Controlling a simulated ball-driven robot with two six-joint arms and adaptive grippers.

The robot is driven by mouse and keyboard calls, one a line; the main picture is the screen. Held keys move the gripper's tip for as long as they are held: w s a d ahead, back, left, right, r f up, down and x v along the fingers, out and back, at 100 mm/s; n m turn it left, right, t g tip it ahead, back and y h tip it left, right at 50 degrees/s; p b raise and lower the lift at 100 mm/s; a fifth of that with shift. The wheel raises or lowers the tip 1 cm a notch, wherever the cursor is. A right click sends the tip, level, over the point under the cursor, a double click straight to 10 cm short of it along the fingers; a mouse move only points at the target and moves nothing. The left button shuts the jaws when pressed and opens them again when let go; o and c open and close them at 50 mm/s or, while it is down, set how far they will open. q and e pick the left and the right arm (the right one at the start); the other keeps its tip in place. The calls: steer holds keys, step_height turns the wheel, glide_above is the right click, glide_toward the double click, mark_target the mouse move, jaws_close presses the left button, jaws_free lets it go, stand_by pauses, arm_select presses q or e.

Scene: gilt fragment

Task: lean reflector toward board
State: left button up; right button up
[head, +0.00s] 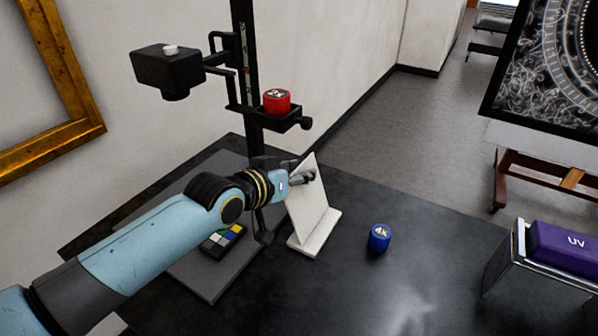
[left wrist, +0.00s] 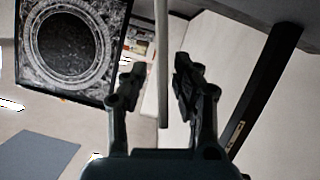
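The white reflector (head: 312,215) is a flat panel on a white foot, standing on the dark table beside the grey board (head: 213,282). Its top sits a little left of its foot in the head view; how much of this is real tilt I cannot tell. My left gripper (head: 304,178) is at the panel's upper part. In the left wrist view, the thin pale panel edge (left wrist: 162,60) is between the fingers of the left gripper (left wrist: 160,75), with gaps visible on both sides, so the gripper looks open around it. My right gripper is out of view.
A black stand column (head: 246,80) carries a camera (head: 166,70) and a shelf with a red cap (head: 277,101). A colour chart (head: 222,241) lies on the grey board. A blue 4x cap (head: 379,237) stands right of the reflector. A purple UV box (head: 565,248) is farther right.

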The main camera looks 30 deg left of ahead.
arm_select(q)
steer(key=shift+r, duration=0.1)
steer(key=v, duration=1.2)
